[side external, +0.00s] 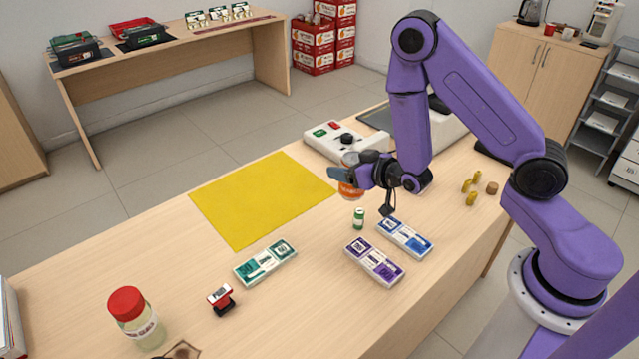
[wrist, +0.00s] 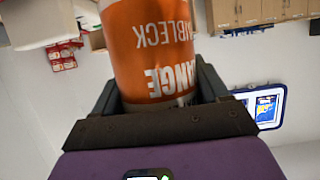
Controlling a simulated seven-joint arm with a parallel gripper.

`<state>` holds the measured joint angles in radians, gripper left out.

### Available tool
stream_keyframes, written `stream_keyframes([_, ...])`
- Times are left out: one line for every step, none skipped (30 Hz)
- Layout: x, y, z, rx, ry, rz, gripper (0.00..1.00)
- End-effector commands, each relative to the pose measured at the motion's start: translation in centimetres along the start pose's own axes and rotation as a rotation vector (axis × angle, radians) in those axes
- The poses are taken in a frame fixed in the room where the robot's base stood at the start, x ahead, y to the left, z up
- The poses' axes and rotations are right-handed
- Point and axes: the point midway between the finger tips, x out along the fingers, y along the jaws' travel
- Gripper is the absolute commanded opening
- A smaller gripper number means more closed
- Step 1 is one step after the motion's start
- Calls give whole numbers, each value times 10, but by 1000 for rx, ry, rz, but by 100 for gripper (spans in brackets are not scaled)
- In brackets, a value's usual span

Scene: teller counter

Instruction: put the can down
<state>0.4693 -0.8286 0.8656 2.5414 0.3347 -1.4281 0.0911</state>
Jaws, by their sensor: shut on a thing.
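An orange can (side external: 350,188) with a pale top is held in my gripper (side external: 352,178) above the counter, near the right edge of the yellow mat (side external: 262,200). In the wrist view the can (wrist: 155,50) fills the space between the jaws, and its white lettering appears upside down. My gripper (wrist: 160,95) is shut on it, with a jaw on each side. The fingers hide part of the can in the side view. I cannot tell the exact height of the can above the counter (side external: 310,310).
Blue (side external: 405,239), purple (side external: 374,262) and green (side external: 265,262) boxes lie nearer the front. A white device with buttons (side external: 340,141) is behind. A red-capped jar (side external: 137,318) and a red stamp (side external: 222,299) stand at left. The yellow mat is bare.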

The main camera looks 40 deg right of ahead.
Motion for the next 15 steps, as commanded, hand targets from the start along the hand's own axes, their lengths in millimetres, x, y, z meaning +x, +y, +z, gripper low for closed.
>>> stream_keyframes([2, 0, 0, 0, 1, 1, 28])
stream_keyframes([4, 0, 0, 1, 1, 1, 28])
stream_keyframes([5, -1, 0, 0, 1, 0, 28])
stream_keyframes([6, 0, 0, 1, 1, 1, 28])
stream_keyframes([7, -1, 0, 1, 2, 1, 28])
stream_keyframes([8, -1, 0, 2, 2, 1, 28])
stream_keyframes([9, -1, 0, 2, 2, 0, 28])
stream_keyframes([16, -1, 0, 4, 5, 1, 28])
stream_keyframes([25, -1, 0, 5, 5, 1, 28])
stream_keyframes([31, -1, 0, 5, 6, 1, 28])
stream_keyframes([37, -1, 0, 4, 6, 0, 28])
stream_keyframes([45, -1, 1, 4, 6, 0, 28])
stream_keyframes([51, -1, 1, 4, 5, 1, 28])
stream_keyframes([57, -1, 1, 4, 5, 2, 28])
stream_keyframes([64, -1, 3, 4, 4, 2, 28])
